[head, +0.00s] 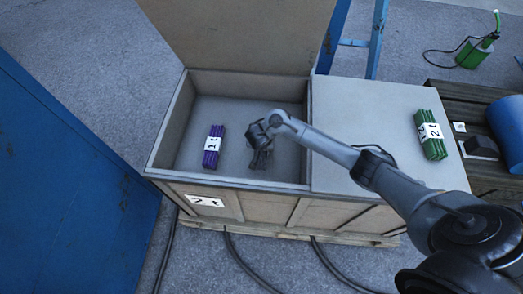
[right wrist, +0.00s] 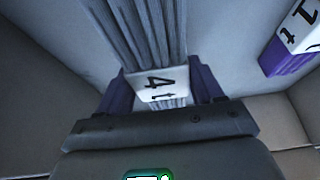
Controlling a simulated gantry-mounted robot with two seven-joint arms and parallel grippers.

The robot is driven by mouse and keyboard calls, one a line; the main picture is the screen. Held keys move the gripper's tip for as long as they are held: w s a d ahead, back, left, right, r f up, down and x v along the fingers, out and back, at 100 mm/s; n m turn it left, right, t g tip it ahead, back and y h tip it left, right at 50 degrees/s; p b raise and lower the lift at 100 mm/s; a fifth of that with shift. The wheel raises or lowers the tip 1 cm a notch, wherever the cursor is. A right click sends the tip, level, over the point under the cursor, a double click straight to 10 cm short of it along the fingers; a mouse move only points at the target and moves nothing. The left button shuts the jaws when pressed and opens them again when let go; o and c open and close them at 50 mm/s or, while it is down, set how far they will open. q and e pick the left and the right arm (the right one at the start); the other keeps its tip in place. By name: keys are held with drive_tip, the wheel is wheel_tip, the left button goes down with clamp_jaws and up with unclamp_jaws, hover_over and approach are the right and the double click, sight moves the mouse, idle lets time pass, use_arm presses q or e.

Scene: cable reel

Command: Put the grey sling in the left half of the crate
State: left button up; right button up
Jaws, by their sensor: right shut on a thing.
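The grey sling (head: 260,159) is a ribbed bundle hanging below my right gripper (head: 259,131), inside the open left half of the crate (head: 160,150). In the right wrist view the grey sling (right wrist: 142,40) has a white "4t" label and sits between the two fingers of my right gripper (right wrist: 163,85), which is shut on it. I cannot tell whether the sling touches the crate floor. My left gripper is not in view.
A purple sling (head: 213,146) labelled 1t lies in the crate's left half, left of the grey one. A green sling (head: 431,135) labelled 2t lies on the closed right half (head: 355,115). The raised lid (head: 240,35) stands behind. A blue panel (head: 70,170) is at left.

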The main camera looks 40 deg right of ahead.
wheel_tip(320, 180, down, 3)
drive_tip(key=shift+f+b, duration=0.2)
drive_tip(key=shift+b, duration=1)
drive_tip(key=shift+f, duration=0.15)
drive_tip(key=o, duration=1.6)
drive_tip(key=shift+c, duration=0.2)
